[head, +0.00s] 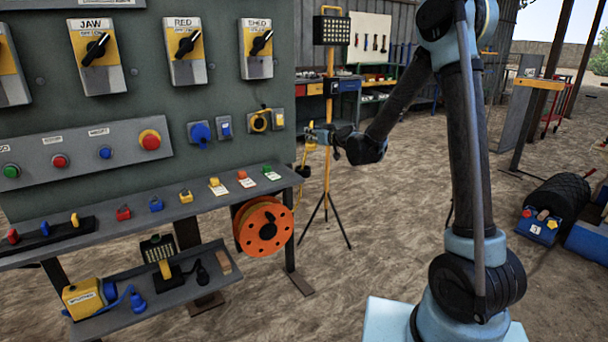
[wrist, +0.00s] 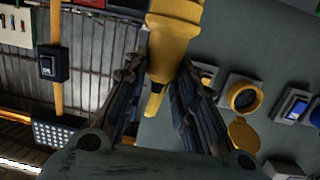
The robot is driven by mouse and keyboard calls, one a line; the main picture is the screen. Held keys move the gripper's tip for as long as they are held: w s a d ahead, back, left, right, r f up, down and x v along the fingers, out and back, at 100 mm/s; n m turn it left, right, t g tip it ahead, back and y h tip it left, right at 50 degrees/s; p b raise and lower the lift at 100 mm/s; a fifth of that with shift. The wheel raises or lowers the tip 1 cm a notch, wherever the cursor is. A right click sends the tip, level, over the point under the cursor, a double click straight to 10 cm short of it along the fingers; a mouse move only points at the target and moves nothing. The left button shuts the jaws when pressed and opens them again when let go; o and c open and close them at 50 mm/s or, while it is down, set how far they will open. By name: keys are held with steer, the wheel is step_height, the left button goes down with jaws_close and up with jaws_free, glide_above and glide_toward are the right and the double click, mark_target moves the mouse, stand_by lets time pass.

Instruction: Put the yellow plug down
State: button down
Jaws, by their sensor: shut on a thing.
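My gripper (wrist: 160,85) is shut on the yellow plug (wrist: 173,38), which sits between the two dark ribbed fingers in the wrist view. The plug is clear of the grey panel, with the yellow socket (wrist: 243,95) to its right, lid (wrist: 243,135) hanging open. In the head view my gripper (head: 312,133) is right of the panel edge, and the same socket (head: 259,121) is on the panel to its left. The plug is too small there to make out clearly. A yellow cable (head: 301,175) hangs below the gripper.
A narrow shelf (head: 150,226) under the panel holds padlocks and tags. A lower shelf (head: 150,302) holds a yellow splitter box (head: 84,298), a blue plug (head: 138,301) and a lamp. An orange reel (head: 264,228) hangs at the shelf's right end. A lamp stand (head: 328,180) stands behind my gripper.

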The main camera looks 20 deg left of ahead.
steer(key=shift+n+g+y, duration=0.3)
steer(key=shift+g+y, duration=0.1)
steer(key=shift+s+a+f, duration=0.45)
steer(key=shift+a+f, duration=0.05)
steer(key=shift+f, duration=1.05)
steer(key=shift+s+a+f, duration=0.4)
steer(key=shift+a+f, duration=0.1)
steer(key=shift+f, duration=1.05)
steer(key=shift+s+a+f, duration=0.45)
steer(key=shift+a+f, duration=0.05)
steer(key=shift+f, duration=1.05)
steer(key=c, duration=1.3)
jaws_free()
steer(key=v, duration=1.2)
steer(key=shift+s, duration=0.1)
steer(key=shift+d, duration=0.1)
